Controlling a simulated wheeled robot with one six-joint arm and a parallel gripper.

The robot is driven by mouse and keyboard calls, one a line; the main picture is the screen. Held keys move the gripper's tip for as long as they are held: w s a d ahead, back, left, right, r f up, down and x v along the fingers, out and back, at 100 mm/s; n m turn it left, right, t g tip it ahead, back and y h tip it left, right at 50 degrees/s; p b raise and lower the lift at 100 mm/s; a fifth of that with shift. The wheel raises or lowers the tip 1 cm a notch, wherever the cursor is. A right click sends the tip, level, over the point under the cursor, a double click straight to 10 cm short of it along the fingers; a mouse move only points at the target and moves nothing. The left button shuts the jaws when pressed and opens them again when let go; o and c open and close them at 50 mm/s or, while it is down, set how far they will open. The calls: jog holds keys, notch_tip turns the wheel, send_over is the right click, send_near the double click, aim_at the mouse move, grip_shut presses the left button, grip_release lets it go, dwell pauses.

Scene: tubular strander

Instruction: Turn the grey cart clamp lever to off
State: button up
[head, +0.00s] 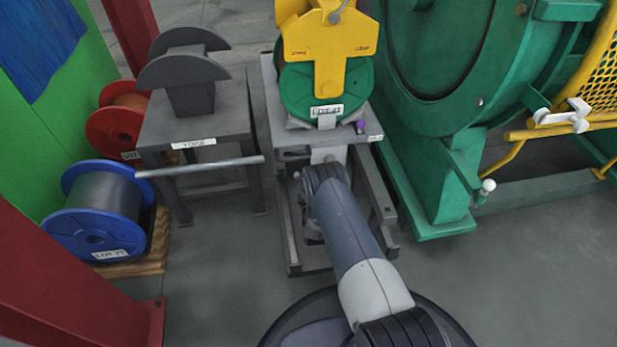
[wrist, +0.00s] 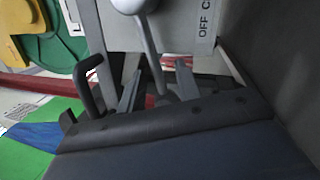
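The grey cart (head: 390,215) stands in the middle of the head view and carries a green reel (head: 300,95) under a yellow bracket. In the wrist view a grey lever (wrist: 148,45) with a round knob runs down across a pale panel (wrist: 178,20). A label (wrist: 206,18) reading "OFF C", cut off at the edge, is to the lever's right. My gripper (wrist: 158,85) is open, its two grey fingers apart on either side of the lever's thin end. Contact cannot be told. In the head view my arm hides the gripper and the lever.
A dark cradle table (head: 230,120) with a protruding bar (head: 200,168) stands left of the cart. Blue (head: 95,215) and red (head: 112,125) reels stand further left. A green machine (head: 440,185) stands close on the right. Floor at the lower right is clear.

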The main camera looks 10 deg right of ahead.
jog(key=d+p+v, duration=0.1)
jog(key=p+v, duration=0.2)
jog(key=v, duration=0.7)
jog(key=shift+s+a+p, duration=0.35)
jog(key=shift+s+a, duration=0.1)
jog(key=shift+a, duration=0.1)
jog(key=a+b+x, duration=0.1)
jog(key=b+x, duration=0.2)
jog(key=x, duration=0.8)
jog(key=shift+d+m+b, duration=0.3)
jog(key=shift+d+b, duration=0.05)
jog(key=shift+d, duration=0.1)
